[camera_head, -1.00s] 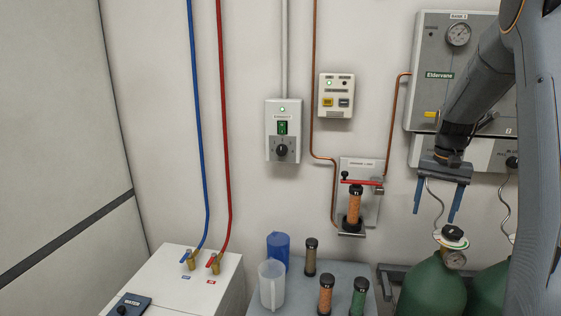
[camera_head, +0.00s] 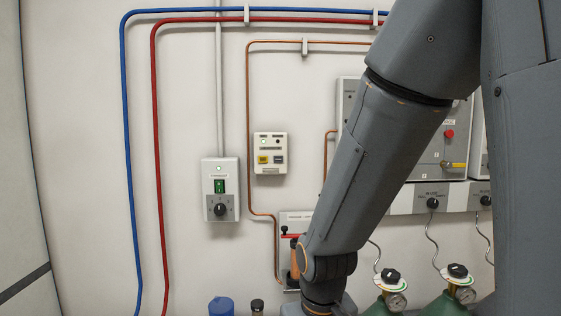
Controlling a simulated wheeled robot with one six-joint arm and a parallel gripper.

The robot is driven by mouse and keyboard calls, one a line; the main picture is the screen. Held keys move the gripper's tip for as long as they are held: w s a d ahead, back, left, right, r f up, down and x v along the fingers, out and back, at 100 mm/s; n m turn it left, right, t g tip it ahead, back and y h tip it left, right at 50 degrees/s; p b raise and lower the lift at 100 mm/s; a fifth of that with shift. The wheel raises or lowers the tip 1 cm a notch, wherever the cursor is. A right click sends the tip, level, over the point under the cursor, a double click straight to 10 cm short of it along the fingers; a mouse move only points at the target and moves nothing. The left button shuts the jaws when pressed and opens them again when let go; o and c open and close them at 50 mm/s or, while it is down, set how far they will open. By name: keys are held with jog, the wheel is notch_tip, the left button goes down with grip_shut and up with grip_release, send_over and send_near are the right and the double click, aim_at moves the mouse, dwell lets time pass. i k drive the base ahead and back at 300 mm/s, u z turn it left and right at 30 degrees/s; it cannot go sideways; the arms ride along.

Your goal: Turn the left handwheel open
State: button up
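The left handwheel (camera_head: 390,275) is a black knob on top of the left green gas cylinder (camera_head: 372,311), with a round pressure gauge (camera_head: 397,302) just below it. It stands near the bottom of the head view, to the right of my forearm. I cannot tell its turn position. A second black handwheel (camera_head: 457,270) tops the right green cylinder (camera_head: 438,305). My arm reaches down across the middle of the picture, its wrist at the bottom edge left of the left cylinder. My gripper is below the picture, so its fingers are hidden.
A grey control box (camera_head: 220,190) and a small panel (camera_head: 270,153) are on the wall at left. An orange cartridge (camera_head: 295,262) on a wall bracket is partly behind my arm. A blue container (camera_head: 221,307) and a dark-capped cartridge (camera_head: 257,306) show at the bottom edge.

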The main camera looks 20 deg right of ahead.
aim_at(389, 275)
jog(key=z, duration=0.85)
